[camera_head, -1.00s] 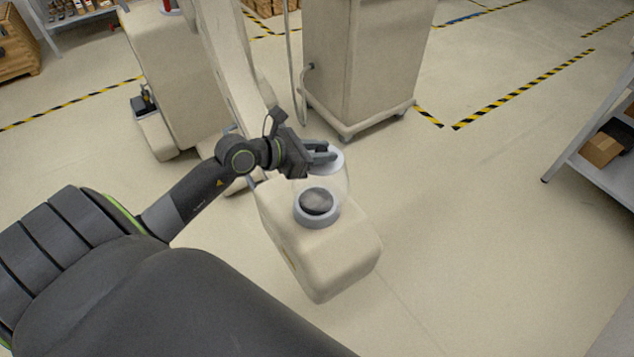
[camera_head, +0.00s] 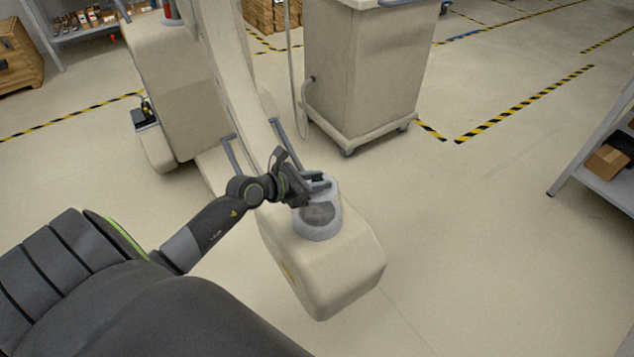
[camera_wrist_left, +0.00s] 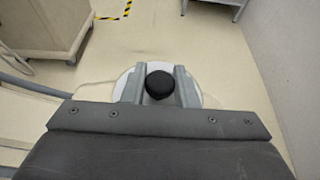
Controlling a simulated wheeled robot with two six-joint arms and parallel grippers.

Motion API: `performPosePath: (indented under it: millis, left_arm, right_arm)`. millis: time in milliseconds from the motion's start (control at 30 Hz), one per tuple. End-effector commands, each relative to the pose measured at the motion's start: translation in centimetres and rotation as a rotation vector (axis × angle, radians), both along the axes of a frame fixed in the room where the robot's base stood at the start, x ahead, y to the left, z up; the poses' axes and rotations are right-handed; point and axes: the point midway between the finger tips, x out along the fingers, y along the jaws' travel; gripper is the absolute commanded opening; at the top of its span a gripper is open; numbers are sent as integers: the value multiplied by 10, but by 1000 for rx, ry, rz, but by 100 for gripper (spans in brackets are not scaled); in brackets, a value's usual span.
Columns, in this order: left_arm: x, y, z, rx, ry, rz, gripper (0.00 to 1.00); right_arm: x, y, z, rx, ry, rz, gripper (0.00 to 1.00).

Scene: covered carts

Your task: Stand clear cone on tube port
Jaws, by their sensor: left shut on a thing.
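The clear cone (camera_head: 331,200) is see-through and pale, and it is upright over the tube port. The tube port (camera_head: 318,217) is a grey ring with a dark round face on top of the beige tube housing, seen through the cone. My left gripper (camera_head: 318,181) is shut on the cone's upper part. In the left wrist view, the fingers (camera_wrist_left: 158,85) lie across a pale ring (camera_wrist_left: 122,85), with a dark round spot between them. The cone's lower edge meets the port ring in the picture; whether it touches is hard to tell. My right gripper is out of view.
The beige tube housing (camera_head: 335,270) carries the port, with a curved beige arm (camera_head: 235,80) rising behind it. A covered cart (camera_head: 362,75) on wheels stands behind. A shelf (camera_head: 600,170) is at the right. The floor to the right of the housing is clear.

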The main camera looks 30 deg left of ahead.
Motion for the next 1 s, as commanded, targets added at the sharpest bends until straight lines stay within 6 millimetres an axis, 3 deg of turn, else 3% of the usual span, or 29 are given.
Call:
performPosePath:
  millis: [333,367,533,867,1000]
  left_arm:
    - [0,0,-4,0,-2,-1,0]
    - [0,0,-4,1,0,-1,28]
    - [0,0,-3,1,0,-1,48]
    - [0,0,0,0,-1,-1,48]
    - [-15,7,4,5,1,-1,48]
  right_arm:
    - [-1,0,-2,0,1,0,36]
    - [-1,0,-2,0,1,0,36]
    - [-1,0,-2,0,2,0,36]
    - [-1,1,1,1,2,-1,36]
    - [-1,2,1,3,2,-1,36]
